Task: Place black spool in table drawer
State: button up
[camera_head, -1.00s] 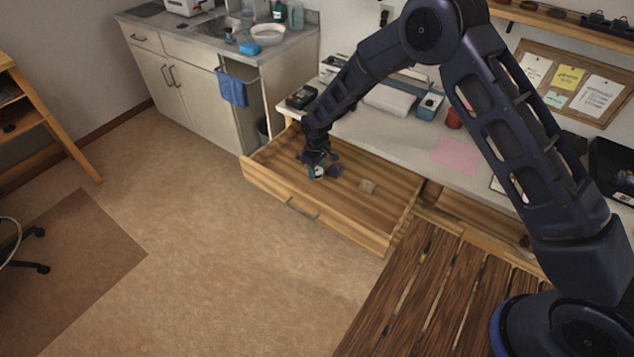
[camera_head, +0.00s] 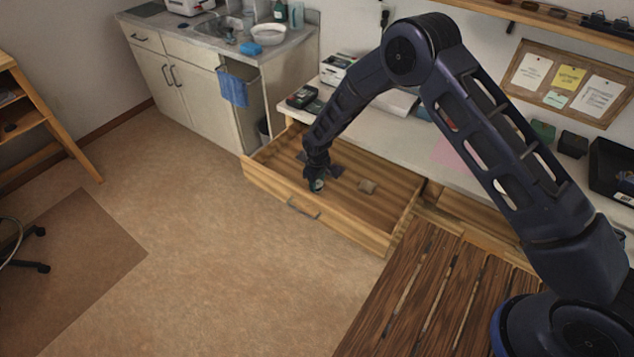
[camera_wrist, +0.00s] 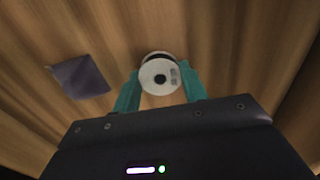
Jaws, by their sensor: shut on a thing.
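The black spool (camera_wrist: 160,76) shows in the wrist view with a pale round end face, a dark centre hole and a dark rim behind. My gripper (camera_wrist: 160,88) has its two teal fingers on either side of the spool and is shut on it. In the head view my gripper (camera_head: 317,185) is down inside the open table drawer (camera_head: 345,225), near its front left part. The spool is small there and mostly hidden by the gripper. I cannot tell whether the spool touches the drawer floor.
A dark flat square piece (camera_wrist: 79,77) lies on the drawer floor. The drawer's right part is bare. The white tabletop (camera_head: 400,125) stands behind, and a slatted wooden surface (camera_head: 420,300) is at right.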

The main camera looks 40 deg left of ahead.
jog(key=shift+f, duration=0.15)
jog(key=o, duration=1)
jog(key=shift+c, duration=0.2)
notch_tip(320, 180, up, 12)
jog(key=shift+r, duration=0.2)
